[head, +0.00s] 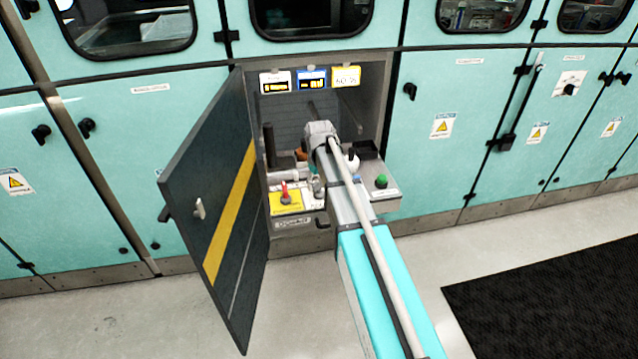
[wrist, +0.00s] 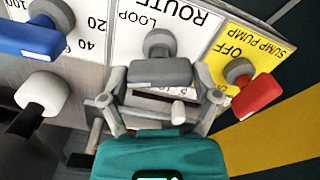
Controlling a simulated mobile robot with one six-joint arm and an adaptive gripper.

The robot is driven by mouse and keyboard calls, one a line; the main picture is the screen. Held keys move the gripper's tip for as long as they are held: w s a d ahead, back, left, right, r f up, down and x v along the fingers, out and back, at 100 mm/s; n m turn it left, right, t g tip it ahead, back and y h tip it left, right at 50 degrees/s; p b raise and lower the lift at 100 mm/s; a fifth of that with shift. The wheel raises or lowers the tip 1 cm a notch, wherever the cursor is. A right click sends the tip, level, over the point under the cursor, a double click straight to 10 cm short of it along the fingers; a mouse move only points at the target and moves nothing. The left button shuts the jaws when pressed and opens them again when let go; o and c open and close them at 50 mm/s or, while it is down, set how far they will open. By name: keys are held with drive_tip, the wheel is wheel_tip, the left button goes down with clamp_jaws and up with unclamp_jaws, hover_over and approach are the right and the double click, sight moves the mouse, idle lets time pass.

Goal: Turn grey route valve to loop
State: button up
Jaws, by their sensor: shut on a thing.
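The grey route valve handle (wrist: 160,72) sits on a white plate marked ROUTE (wrist: 190,14) in the wrist view, with the word LOOP beside its round hub. My gripper (wrist: 160,82) has one finger at each end of the grey handle and is shut on it. The plate's lower part is partly hidden by the handle and my fingers, so any other position mark there cannot be read. In the head view my arm covers the valve and most of the gripper.
A red handle (wrist: 258,95) on the yellow SUMP PUMP plate (wrist: 249,50) is close on the right; a blue handle (wrist: 28,40) and a white knob (wrist: 40,95) are on the left. The dark cabinet door (head: 215,215) stands open left of my arm. A green button (head: 381,181) is right.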

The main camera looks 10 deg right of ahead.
drive_tip(key=m, duration=0.4)
idle(0.5)
drive_tip(key=o, duration=1)
drive_tip(key=shift+c, duration=0.2)
